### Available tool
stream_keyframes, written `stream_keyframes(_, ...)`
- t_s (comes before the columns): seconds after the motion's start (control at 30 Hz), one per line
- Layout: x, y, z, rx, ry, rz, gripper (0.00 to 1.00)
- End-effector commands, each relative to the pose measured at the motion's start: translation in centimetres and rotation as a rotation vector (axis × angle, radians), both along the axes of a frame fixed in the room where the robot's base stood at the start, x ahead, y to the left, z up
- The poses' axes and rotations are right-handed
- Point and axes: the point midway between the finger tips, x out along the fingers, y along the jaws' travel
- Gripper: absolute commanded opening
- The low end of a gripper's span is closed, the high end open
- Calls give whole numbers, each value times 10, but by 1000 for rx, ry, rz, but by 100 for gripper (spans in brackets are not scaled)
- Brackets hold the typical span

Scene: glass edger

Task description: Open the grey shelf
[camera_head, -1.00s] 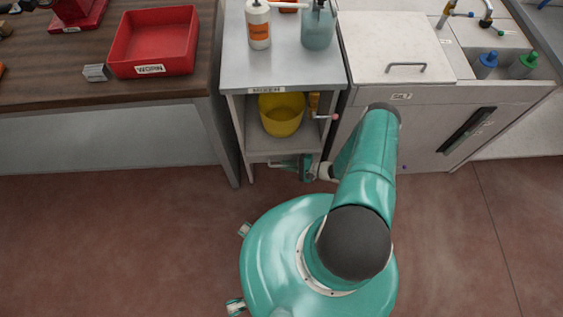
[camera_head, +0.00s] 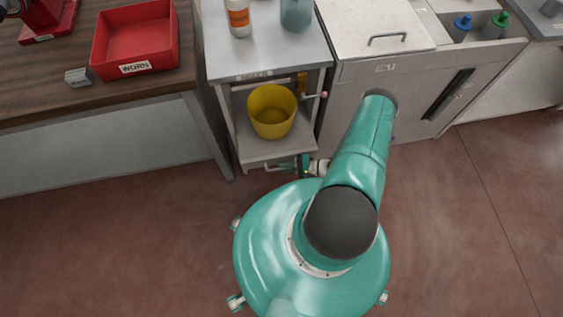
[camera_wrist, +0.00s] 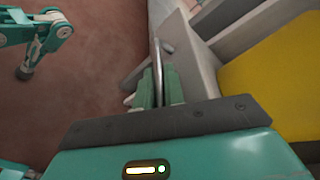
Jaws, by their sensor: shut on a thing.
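The grey shelf (camera_head: 258,151) is the low board under the steel-topped stand, with a yellow bucket (camera_head: 271,111) on it. It sticks out some way past the stand's front edge. A thin metal bar handle (camera_head: 272,167) runs along its front; it also shows in the wrist view (camera_wrist: 157,50). My gripper (camera_head: 301,165) is at the shelf's front right, low down. In the wrist view my gripper's green fingers (camera_wrist: 159,87) are shut on the handle bar. The far end of the handle and the exact contact are partly hidden.
The steel stand top (camera_head: 265,55) carries bottles. A grey cabinet (camera_head: 425,90) stands to the right, close to my arm. A wooden bench (camera_head: 60,100) with a red tray (camera_head: 136,40) stands to the left. The reddish floor (camera_head: 120,240) is clear around me.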

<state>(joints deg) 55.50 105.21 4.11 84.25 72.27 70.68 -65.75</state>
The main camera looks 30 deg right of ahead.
Motion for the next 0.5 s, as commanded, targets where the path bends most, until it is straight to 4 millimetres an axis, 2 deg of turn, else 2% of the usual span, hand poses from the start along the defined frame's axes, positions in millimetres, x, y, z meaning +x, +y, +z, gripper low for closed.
stream_keyframes(0.3, -51, 16, -1, 3, 5, -1, 0)
stream_keyframes(0.5, -73, 23, -1, 0, 5, 1, 0)
